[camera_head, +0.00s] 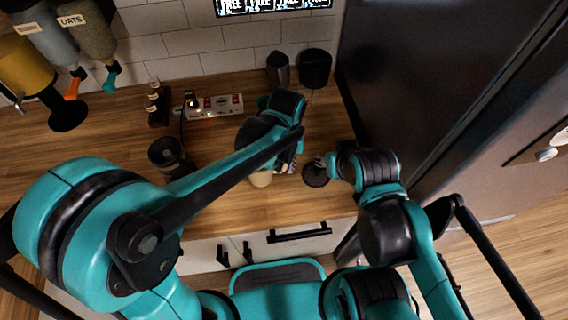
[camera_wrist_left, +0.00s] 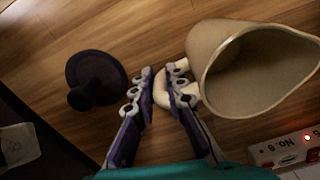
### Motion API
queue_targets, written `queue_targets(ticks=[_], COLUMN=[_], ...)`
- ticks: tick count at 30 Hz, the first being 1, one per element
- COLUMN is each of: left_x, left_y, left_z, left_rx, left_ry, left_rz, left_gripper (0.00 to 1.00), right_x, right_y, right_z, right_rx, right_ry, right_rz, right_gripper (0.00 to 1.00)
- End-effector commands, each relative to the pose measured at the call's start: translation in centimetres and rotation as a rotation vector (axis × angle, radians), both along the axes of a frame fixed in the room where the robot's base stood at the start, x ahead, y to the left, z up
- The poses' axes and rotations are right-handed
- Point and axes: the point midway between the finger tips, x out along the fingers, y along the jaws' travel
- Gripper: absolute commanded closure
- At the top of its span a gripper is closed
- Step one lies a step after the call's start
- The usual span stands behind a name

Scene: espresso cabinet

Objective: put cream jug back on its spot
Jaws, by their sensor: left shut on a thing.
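The cream jug (camera_wrist_left: 250,65) is a pale beige vessel with a loop handle. In the left wrist view my left gripper (camera_wrist_left: 160,88) has its purple fingers shut on that handle, with the jug's wide mouth showing to the right. In the head view only a small pale part of the jug (camera_head: 261,179) shows below my left gripper (camera_head: 287,162), the rest hidden by my arm. I cannot tell whether the jug touches the counter. My right gripper (camera_head: 321,160) is at the counter's right part; its fingers are too small to read.
A dark round knobbed object (camera_wrist_left: 97,77) lies on the wooden counter (camera_head: 75,150), and in the head view it is beside my right gripper (camera_head: 315,176). A power strip (camera_head: 215,106), a dark grinder-like object (camera_head: 168,155) and two dark canisters (camera_head: 315,68) stand around. A tall dark cabinet (camera_head: 425,80) bounds the right.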

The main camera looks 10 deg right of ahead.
Motion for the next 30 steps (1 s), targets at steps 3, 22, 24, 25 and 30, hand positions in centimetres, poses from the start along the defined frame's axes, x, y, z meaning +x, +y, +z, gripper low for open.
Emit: queue_targets(ticks=[3, 22, 24, 25, 30], left_x=[0.0, 0.0, 0.0, 0.0, -0.1], left_y=[0.0, 0.0, 0.0, 0.0, 0.0], left_z=[-0.2, 1.3, 2.7, 3.4, 7.3], left_rx=[0.0, 0.0, 0.0, 0.0, 0.0], left_ry=[0.0, 0.0, 0.0, 0.0, 0.0], left_rz=[0.0, 0.0, 0.0, 0.0, 0.0], left_gripper=[1.0, 0.67, 0.67, 0.67, 0.67], right_x=[0.0, 0.0, 0.0, 0.0, 0.0], right_y=[0.0, 0.0, 0.0, 0.0, 0.0], right_z=[-0.2, 0.5, 1.0, 1.3, 2.5], right_rx=[0.0, 0.0, 0.0, 0.0, 0.0], right_ry=[0.0, 0.0, 0.0, 0.0, 0.0], right_rz=[0.0, 0.0, 0.0, 0.0, 0.0], right_gripper=[0.6, 0.6, 0.6, 0.6, 0.6])
